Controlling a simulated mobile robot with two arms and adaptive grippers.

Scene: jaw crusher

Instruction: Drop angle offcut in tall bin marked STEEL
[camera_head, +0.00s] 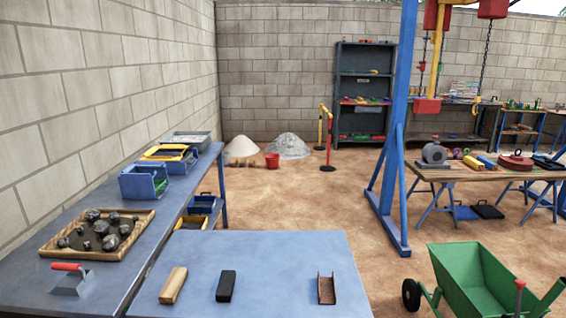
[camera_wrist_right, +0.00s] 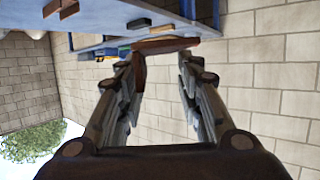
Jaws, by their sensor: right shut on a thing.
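In the right wrist view my right gripper (camera_wrist_right: 163,60) is shut on a rusty brown metal piece (camera_wrist_right: 166,44), which spans its fingertips. I take this piece for the angle offcut; its full shape is partly hidden by the fingers. In the head view a rusty channel-shaped piece (camera_head: 326,289) lies on the blue table at the front. No tall bin marked STEEL can be made out in either view. My left gripper is not in view.
The front blue table (camera_head: 285,255) also bears a wooden block (camera_head: 173,285) and a black block (camera_head: 226,286). A stone tray (camera_head: 57,253) and trowel (camera_head: 70,280) lie on the left bench. A green wheelbarrow (camera_head: 480,280) stands right; sandy floor is open beyond.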

